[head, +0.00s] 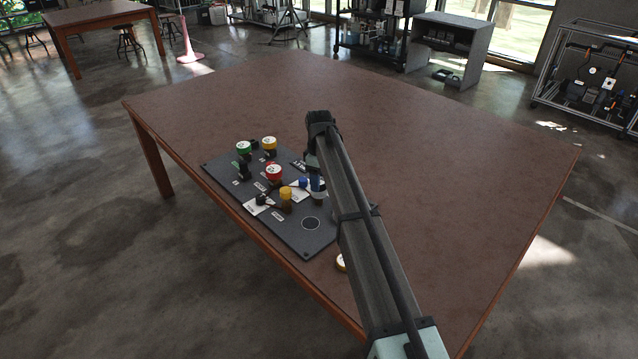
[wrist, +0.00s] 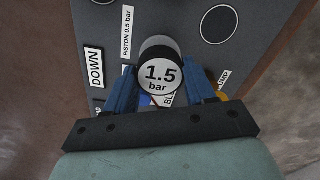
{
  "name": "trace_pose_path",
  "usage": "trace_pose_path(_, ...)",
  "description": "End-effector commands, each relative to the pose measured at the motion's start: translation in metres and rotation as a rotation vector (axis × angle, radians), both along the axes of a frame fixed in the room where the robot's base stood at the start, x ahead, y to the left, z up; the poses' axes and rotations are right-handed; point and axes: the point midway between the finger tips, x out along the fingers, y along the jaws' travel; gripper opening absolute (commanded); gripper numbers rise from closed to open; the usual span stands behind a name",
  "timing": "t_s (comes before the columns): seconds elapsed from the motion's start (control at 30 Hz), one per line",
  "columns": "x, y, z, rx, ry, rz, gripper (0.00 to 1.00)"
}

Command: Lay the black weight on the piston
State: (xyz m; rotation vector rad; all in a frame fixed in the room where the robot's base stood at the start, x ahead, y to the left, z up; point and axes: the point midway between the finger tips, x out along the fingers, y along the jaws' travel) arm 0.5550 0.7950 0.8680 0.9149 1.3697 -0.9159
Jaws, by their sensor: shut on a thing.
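My gripper (wrist: 160,84) has its blue fingers shut on the black weight (wrist: 158,76), a round piece with a black side and a white face reading "1.5 bar". In the head view my gripper (head: 316,186) is over the right part of the dark panel (head: 225,170). A "PISTON 0.5 bar" label (wrist: 128,32) lies beside the weight in the wrist view. I cannot tell whether the weight touches anything below.
Green (head: 243,147), yellow (head: 269,142) and red (head: 274,172) round pieces stand on the panel, with a lower yellow piece (head: 286,192) near the gripper. An outlined circle (head: 311,223) is bare. A pale disc (head: 341,262) is partly behind my arm. The brown table (head: 440,150) is clear rightward.

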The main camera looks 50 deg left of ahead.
Motion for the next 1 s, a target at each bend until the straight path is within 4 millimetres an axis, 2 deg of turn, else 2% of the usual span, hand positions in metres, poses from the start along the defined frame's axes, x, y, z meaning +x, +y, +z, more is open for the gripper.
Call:
trace_pose_path(0.17,0.0,0.0,-0.017,0.001,-0.001,0.0,0.04)
trace_pose_path(0.53,0.0,0.0,-0.02,0.001,-0.001,0.0,0.04)
trace_pose_path(0.57,0.0,0.0,-0.021,0.0,0.0,0.0,0.55)
trace_pose_path(0.8,0.0,0.0,-0.02,0.0,0.0,0.0,0.78)
trace_pose_path(1.0,0.0,0.0,-0.02,0.0,-0.001,0.0,0.8)
